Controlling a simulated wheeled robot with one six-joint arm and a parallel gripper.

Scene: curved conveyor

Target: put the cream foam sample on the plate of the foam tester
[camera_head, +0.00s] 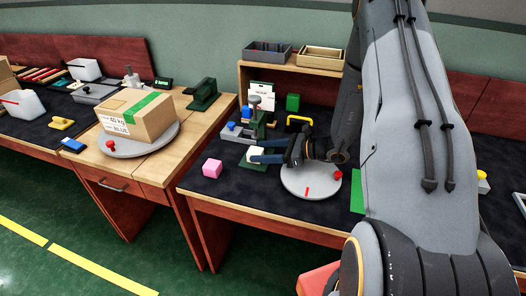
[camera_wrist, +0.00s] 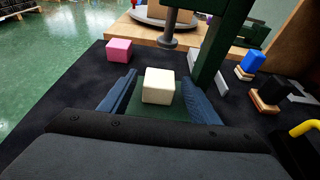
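The cream foam sample (camera_wrist: 158,86) is a small block that appears to rest on the dark green plate (camera_wrist: 158,114) of the foam tester (camera_wrist: 222,42). In the head view the cream sample (camera_head: 255,152) shows at the fingers, over the green plate (camera_head: 248,166). My gripper (camera_wrist: 157,80) is open, with one blue-grey finger on each side of the sample and a narrow gap on both sides. The tester's round grey presser (camera_wrist: 168,42) stands beyond the sample and is not over it. In the head view my gripper (camera_head: 262,157) reaches in from the right.
A pink block (camera_head: 212,168) lies on the dark mat left of the tester. A blue block (camera_wrist: 253,62) and other small pieces lie right of the tester's post. A round grey turntable (camera_head: 311,183) sits below my wrist. A yellow handle (camera_head: 299,119) stands behind.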

